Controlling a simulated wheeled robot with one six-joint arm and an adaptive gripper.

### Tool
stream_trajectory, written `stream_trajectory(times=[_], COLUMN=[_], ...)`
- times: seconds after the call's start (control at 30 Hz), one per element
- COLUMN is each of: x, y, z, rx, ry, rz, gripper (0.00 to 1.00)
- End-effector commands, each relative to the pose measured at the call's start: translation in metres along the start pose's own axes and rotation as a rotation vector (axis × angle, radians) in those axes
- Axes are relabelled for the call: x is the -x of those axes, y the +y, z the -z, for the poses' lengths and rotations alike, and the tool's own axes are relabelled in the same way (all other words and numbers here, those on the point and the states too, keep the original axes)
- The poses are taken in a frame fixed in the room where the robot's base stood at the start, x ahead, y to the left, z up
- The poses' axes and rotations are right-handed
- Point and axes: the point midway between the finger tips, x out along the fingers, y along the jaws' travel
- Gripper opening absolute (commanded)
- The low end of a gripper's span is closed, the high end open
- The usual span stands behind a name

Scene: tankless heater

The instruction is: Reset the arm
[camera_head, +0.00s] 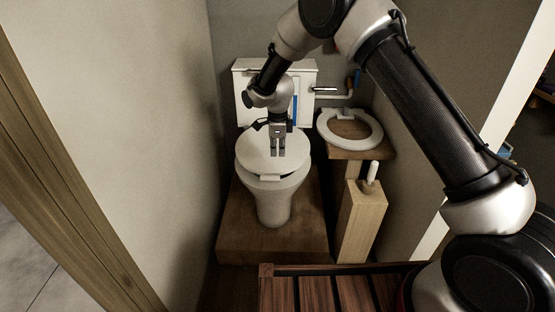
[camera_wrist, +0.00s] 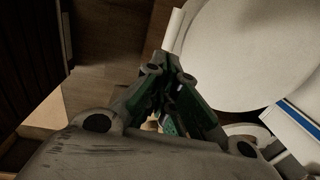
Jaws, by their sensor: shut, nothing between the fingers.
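My gripper (camera_head: 278,152) hangs fingers-down in front of the toilet in the head view, over the white lid in the picture. Its fingers are shut with nothing between them. In the wrist view the gripper (camera_wrist: 166,60) shows its fingertips drawn together. The toilet (camera_head: 275,196) is white, its lid (camera_head: 252,155) down, on a wooden platform. In the wrist view the lid (camera_wrist: 255,50) fills the upper right, beside the fingers. I cannot tell how high the gripper is above the lid.
A spare toilet seat (camera_head: 366,145) lies on a wooden shelf to the right. Below it stands a wooden box (camera_head: 361,220) with a white-handled brush (camera_head: 372,172). A slatted wooden surface (camera_head: 335,292) is in front.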

Motion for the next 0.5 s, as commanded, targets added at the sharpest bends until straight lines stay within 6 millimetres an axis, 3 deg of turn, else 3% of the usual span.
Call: stream_trajectory(times=[0.17, 0.3, 0.43, 0.5], x=[0.011, 0.011, -0.003, 0.003], y=[0.001, 0.006, 0.041, 0.061], z=[0.000, 0.003, 0.026, 0.041], rx=[0.048, 0.287, 0.623, 0.807], ry=[0.000, 0.011, 0.036, 0.033], rz=[0.000, -0.020, -0.122, -0.174], gripper=[0.00, 0.00, 0.00, 0.00])
